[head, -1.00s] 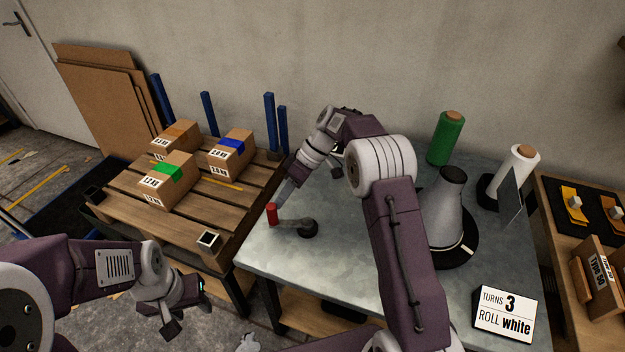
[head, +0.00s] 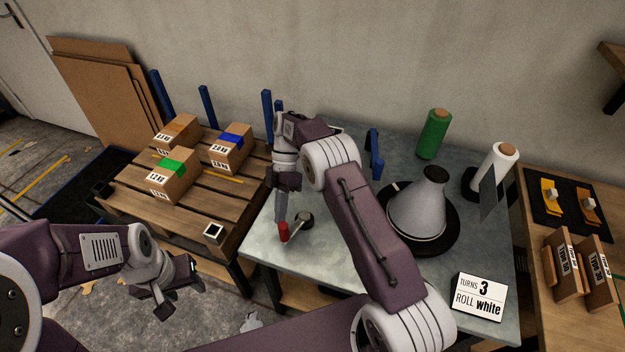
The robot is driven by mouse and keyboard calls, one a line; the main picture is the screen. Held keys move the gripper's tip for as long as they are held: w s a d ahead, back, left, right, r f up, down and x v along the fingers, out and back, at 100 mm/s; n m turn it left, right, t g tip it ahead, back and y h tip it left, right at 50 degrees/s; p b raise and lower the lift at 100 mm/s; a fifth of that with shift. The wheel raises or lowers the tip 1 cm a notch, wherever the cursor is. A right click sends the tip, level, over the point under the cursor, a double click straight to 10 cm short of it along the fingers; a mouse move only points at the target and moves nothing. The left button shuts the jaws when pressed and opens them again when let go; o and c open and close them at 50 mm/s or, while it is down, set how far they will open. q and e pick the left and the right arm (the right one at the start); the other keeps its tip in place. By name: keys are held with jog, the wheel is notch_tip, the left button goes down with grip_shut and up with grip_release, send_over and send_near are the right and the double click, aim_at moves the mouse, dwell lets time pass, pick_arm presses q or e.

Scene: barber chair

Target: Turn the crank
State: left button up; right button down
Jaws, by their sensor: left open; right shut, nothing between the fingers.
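The crank lies at the left end of the grey table. Its red handle (head: 284,232) stands upright at the end of a short arm, to the lower left of the dark pivot (head: 304,220). My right gripper (head: 281,215) is shut and points down right behind the red handle, not around it. I cannot tell for certain whether its fingertips touch the handle. My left gripper (head: 178,287) is open and empty, over the floor in front of the pallet.
A grey cone (head: 418,207) on a black base, a green roll (head: 432,134) and a white roll (head: 494,168) stand on the table (head: 345,275). A pallet (head: 150,210) with three boxes is at left. A side table with small parts is at right.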

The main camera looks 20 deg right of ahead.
jog(key=shift+s+d+n+g+h+p, duration=0.2)
jog(key=shift+s+n+h+p, duration=0.25)
jog(key=shift+n, duration=0.35)
jog(key=shift+s+d+n+g+h+p, duration=0.1)
jog(key=shift+s+d+n+h+p, duration=0.1)
jog(key=shift+s+n+h, duration=0.45)
jog(key=shift+w+n, duration=0.1)
jog(key=shift+n, duration=0.15)
jog(key=s+d+r, duration=0.7)
jog(key=d+r, duration=0.1)
jog(key=r, duration=0.3)
jog(key=shift+s+d, duration=0.35)
